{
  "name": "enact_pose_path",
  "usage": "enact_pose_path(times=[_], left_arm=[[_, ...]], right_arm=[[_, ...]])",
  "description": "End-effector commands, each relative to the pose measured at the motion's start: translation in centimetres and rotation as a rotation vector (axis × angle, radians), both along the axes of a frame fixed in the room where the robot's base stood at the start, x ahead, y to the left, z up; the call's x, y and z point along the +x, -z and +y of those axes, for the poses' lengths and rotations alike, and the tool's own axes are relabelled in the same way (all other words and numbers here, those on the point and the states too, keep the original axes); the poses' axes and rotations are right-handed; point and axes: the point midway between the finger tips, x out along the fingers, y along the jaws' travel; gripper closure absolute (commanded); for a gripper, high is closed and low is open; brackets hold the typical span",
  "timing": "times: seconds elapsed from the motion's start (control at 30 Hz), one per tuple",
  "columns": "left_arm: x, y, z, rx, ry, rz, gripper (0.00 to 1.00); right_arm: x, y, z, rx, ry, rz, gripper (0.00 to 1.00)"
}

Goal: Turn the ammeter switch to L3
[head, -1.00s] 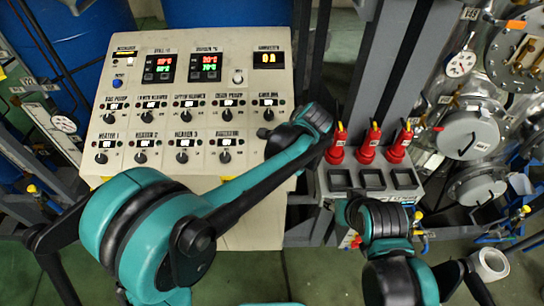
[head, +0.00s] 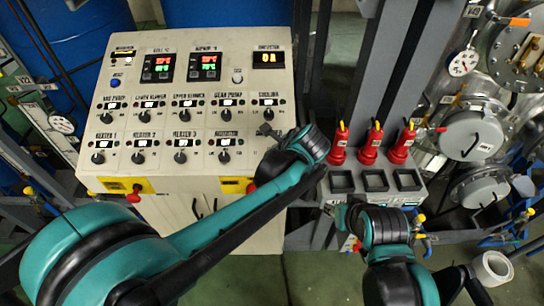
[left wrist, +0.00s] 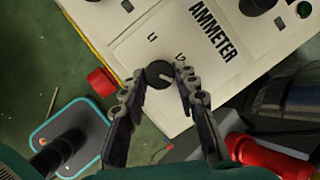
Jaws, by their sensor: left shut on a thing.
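The ammeter switch (left wrist: 160,75) is a round black knob with a pale pointer line, on the cream panel beside the printed word AMMETER (left wrist: 213,33). Two small position marks stand near it, seemingly L1 and L2. My left gripper (left wrist: 164,82) is shut on the knob, one finger on each side. The pointer slants towards the lower right in the left wrist view. In the head view my left gripper (head: 268,131) is at the right part of the panel's lower row and hides the knob. My right gripper (head: 330,209) is by the grey tray unit; its fingers are unclear.
The control panel (head: 130,176) carries several other black knobs and red-green displays. Red buttons (head: 133,196) stick out of its front. Steel vessels (head: 470,135) stand farther right.

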Motion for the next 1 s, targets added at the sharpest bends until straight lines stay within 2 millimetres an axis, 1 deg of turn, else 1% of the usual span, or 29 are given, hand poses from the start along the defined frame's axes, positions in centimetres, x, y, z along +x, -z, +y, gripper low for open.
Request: enact_pose_path(times=[0.43,0.47,0.5,0.53,0.87,1.0], left_arm=[[0.1,-0.1,0.0,0.005,0.010,-0.003,0.99],[0.1,-0.1,0.0,0.005,0.010,-0.003,0.68],[0.1,-0.1,0.0,0.005,0.010,-0.003,0.57],[0.1,-0.1,0.0,0.005,0.010,-0.003,0.50],[0.0,-0.2,0.0,0.004,0.009,-0.001,0.50],[-0.8,-1.3,-0.5,0.005,0.011,-0.001,0.50]], right_arm=[[0.0,0.0,0.0,0.000,0.000,0.000,0.60],[0.0,0.0,0.0,0.000,0.000,0.000,0.60],[0.0,0.0,0.0,0.000,0.000,0.000,0.60],[0.0,0.0,0.0,0.000,0.000,0.000,0.60],[0.0,0.0,0.0,0.000,0.000,0.000,0.60],[0.0,0.0,0.0,0.000,0.000,0.000,0.60]])
